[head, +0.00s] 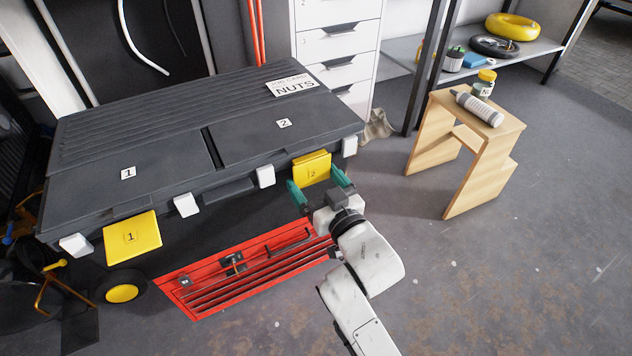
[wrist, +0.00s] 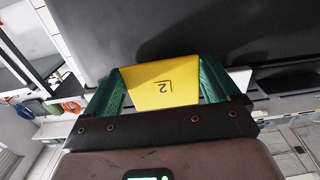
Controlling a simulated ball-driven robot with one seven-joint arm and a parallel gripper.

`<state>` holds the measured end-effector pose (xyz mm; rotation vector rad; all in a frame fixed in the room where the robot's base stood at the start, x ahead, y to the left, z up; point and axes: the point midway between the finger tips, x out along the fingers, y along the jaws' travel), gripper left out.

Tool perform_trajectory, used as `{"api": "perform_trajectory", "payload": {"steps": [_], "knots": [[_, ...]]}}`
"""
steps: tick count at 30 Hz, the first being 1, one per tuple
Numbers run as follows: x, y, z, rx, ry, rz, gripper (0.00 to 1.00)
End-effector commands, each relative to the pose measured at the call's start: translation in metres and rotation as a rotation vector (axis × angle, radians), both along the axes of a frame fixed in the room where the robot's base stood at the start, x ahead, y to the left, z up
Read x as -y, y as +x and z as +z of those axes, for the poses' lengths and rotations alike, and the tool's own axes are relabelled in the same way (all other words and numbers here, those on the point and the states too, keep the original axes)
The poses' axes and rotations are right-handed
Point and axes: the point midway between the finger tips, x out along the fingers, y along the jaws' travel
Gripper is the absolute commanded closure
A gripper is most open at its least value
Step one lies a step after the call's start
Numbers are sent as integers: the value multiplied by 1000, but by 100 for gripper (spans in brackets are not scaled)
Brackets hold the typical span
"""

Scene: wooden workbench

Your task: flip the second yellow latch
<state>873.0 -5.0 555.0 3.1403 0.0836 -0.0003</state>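The second yellow latch (head: 311,168), marked 2, stands fairly upright at the front right edge of the black case (head: 245,155). In the wrist view the latch (wrist: 160,84) shows between my two green fingers. My gripper (head: 317,179) is open, its fingers spread wide at the front of the latch, one toward each side. I cannot tell whether either finger touches it. The first yellow latch (head: 132,237), marked 1, juts outward from the case's front left, lying flatter than the second.
White blocks (head: 265,176) line the case's front edge. A red tool tray (head: 250,268) lies below the case. A wooden stool (head: 466,145) with a tube and a jar stands right. White drawers (head: 340,45) stand behind. The floor at the right is mostly clear.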

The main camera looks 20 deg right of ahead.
Motion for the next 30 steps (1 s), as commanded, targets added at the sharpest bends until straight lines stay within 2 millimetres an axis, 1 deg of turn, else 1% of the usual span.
{"api": "perform_trajectory", "payload": {"steps": [1,6,8,19,30], "knots": [[0,0,0,0,0,0,20],[0,0,0,0,0,0,36],[0,0,0,0,0,0,41],[0,-2,6,-39,-1,0,41],[0,-9,17,-194,-10,0,41]]}}
